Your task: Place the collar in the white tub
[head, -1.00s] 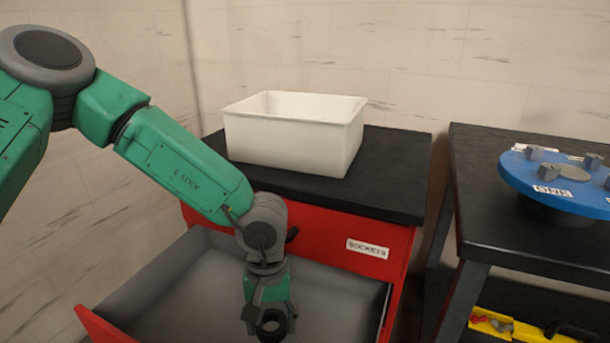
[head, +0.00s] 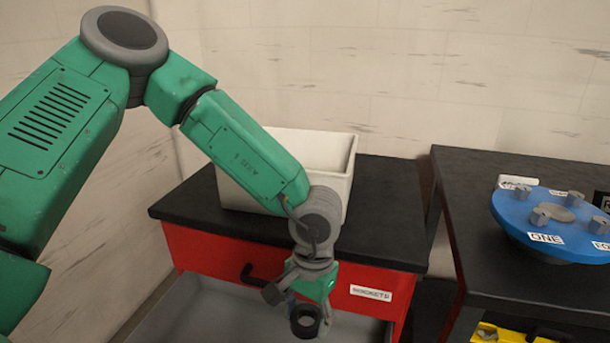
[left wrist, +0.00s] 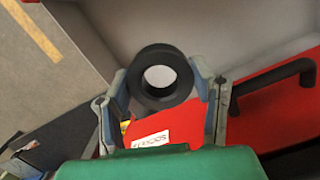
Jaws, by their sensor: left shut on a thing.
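The collar (head: 305,321) is a dark ring with a round hole. My left gripper (head: 302,305) is shut on it and holds it up in front of the red cabinet, over the open drawer. In the left wrist view the collar (left wrist: 160,77) sits between the two fingers of the gripper (left wrist: 163,88). The white tub (head: 335,150) stands on the black cabinet top, behind my left arm, which hides much of its front. My right gripper is not in view.
The red cabinet has a label and a black handle (head: 262,277). Its grey drawer (head: 190,315) is pulled out below the gripper. A black table (head: 500,230) at the right bears a blue round plate (head: 520,218) with several grey blocks. Bare cabinet top (head: 390,215) shows right of the tub.

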